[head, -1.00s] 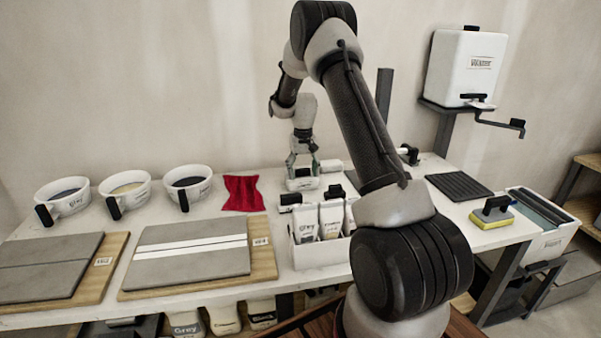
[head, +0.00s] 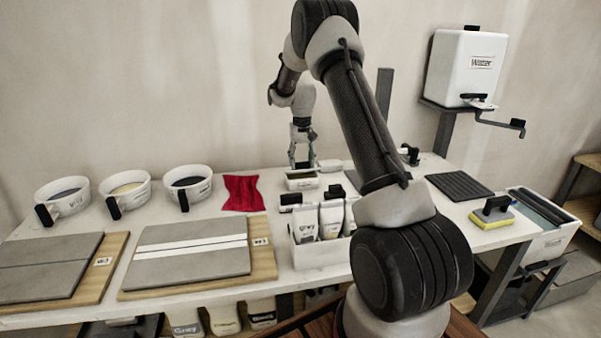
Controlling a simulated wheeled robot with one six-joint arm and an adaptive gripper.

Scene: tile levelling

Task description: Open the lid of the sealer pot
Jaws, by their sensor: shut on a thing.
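The sealer pot (head: 302,187) is a small, low white box near the back of the bench, behind the white bin of bags. Its top now shows a dark olive opening where a white cover was. My gripper (head: 302,164) is just above and behind the pot's back edge, fingers pointing down. It is shut on the pot's lid, which is small and mostly hidden by the fingers here. I cannot tell the lid's exact tilt.
A white bin (head: 320,250) of labelled bags stands in front of the pot. A red cloth (head: 242,193) lies to its left, beside several handled buckets. A tiled board (head: 195,250) is at the front left. A black ribbed mat (head: 459,187) lies right.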

